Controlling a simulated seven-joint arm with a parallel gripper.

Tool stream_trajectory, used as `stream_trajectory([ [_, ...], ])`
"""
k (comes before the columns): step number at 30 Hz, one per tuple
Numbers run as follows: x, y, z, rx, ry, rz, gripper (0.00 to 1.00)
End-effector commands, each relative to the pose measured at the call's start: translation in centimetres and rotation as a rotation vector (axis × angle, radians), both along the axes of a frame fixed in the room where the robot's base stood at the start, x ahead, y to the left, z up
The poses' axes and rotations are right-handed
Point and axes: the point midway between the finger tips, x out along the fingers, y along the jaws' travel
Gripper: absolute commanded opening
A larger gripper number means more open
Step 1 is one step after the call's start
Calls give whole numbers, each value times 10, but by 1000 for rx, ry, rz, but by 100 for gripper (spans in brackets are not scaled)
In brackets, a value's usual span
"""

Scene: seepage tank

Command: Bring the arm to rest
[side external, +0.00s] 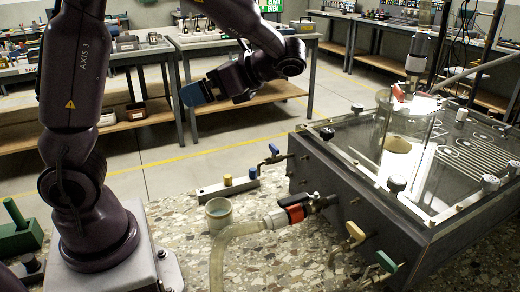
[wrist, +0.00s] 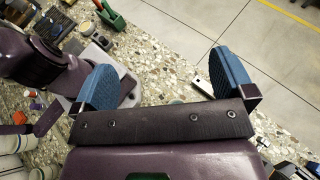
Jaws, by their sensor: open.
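My gripper (side external: 197,93) hangs in the air left of the tank in the side view, high above the speckled bench top. Its blue fingers point left. In the wrist view my gripper (wrist: 165,85) shows two blue finger pads spread wide apart with nothing between them. It is open and empty and touches nothing that I can see. My arm rises from its base at the left and bends over to the right at the top of the side view.
The seepage tank (side external: 345,200) with valves stands at the right. A bar with knobs (side external: 228,187) lies behind. Workbenches stand behind.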

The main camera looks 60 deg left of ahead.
Motion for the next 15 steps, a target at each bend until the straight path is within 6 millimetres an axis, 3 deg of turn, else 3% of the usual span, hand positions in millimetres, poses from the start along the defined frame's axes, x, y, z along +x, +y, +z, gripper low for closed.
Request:
stream_trajectory([
  [4,4,-1,-10,3,-85,8,100],
  [7,4,-9,-33,-42,-205,33,100],
  [11,-4,-30,-52,-160,-481,121,100],
  [15,-10,-57,-57,-286,-774,253,100],
])
